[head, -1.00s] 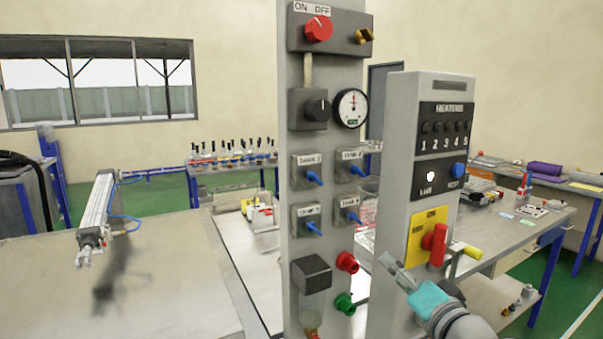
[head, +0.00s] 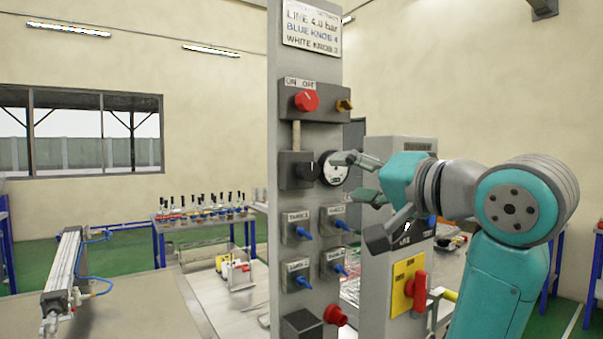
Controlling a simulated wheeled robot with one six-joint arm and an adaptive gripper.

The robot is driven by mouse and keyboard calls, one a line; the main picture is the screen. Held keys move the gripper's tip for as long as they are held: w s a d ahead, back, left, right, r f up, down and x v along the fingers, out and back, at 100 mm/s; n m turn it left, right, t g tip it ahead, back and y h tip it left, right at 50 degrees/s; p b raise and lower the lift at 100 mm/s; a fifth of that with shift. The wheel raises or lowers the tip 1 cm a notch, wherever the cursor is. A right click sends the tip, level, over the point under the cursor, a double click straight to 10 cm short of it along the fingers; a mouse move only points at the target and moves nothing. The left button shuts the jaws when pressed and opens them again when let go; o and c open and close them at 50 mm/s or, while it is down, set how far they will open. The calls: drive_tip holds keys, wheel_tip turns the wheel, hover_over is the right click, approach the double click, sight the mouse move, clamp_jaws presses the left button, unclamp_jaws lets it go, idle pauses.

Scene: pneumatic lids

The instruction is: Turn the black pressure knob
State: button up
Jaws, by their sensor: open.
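The black pressure knob (head: 307,171) sticks out from a dark block on the grey upright panel (head: 259,230). The round white gauge (head: 333,168) sits just right of it. My gripper (head: 352,175) is open and empty, to the right of the knob. Its upper finger overlaps the gauge's right edge in the picture. I see no contact with the knob, and the gap in depth is hard to tell.
A red ON/OFF knob (head: 306,101) is above, and several blue valve levers (head: 303,232) are below. The grey heater cabinet (head: 384,270) with a red switch handle (head: 418,295) stands right, partly behind my arm. A pneumatic cylinder (head: 66,269) lies left.

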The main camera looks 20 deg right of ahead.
sight(312, 172)
drive_tip(key=x, duration=1)
drive_tip(key=shift+w+a, duration=0.2)
drive_tip(key=shift+w, duration=0.15)
drive_tip(key=c, duration=1.1)
drive_tip(key=shift+c, duration=0.2)
drive_tip(key=shift+n, duration=0.3)
